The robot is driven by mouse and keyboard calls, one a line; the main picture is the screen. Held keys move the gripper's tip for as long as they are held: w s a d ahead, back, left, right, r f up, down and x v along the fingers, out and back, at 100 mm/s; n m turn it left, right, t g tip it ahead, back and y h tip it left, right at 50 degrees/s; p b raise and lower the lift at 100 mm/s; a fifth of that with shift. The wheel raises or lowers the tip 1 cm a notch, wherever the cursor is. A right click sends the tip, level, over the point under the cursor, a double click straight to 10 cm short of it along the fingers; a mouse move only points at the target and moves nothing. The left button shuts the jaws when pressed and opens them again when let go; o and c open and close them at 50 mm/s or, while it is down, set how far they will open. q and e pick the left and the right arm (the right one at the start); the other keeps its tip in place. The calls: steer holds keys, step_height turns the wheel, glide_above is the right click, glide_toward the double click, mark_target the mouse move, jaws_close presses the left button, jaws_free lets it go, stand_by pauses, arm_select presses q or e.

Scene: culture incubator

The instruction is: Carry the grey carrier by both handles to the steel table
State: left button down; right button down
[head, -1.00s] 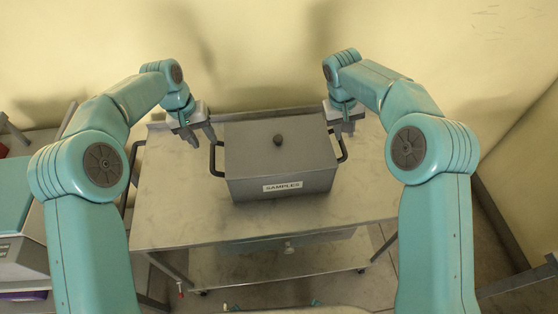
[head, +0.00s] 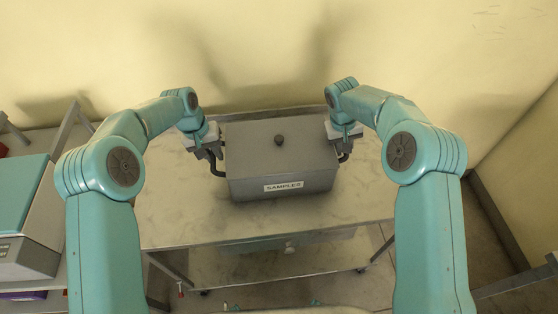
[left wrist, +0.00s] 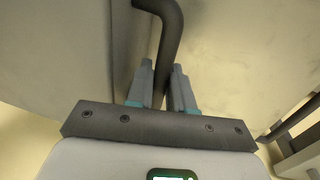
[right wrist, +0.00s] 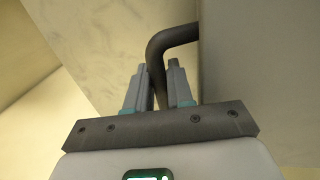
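The grey carrier (head: 282,160), a lidded box with a dark knob and a "SAMPLES" label, sits upright on a steel table (head: 200,225). My left gripper (head: 212,156) is at its left handle; in the left wrist view the fingers (left wrist: 164,75) are closed on both sides of the dark handle bar (left wrist: 172,25). My right gripper (head: 345,148) is at the right handle; in the right wrist view the fingers (right wrist: 157,75) are closed around that bar (right wrist: 172,35). The fingertips are partly hidden in the head view.
A teal-topped grey device (head: 25,215) stands at the left, with a purple item (head: 22,295) below it. A pale wall (head: 265,50) rises close behind the table. The tabletop in front of the carrier is clear. The table has a lower shelf (head: 265,262).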

arm_select(q)
steer(key=shift+a, duration=0.1)
arm_select(e)
steer(key=shift+w+r, duration=0.1)
steer(key=shift+r, duration=0.05)
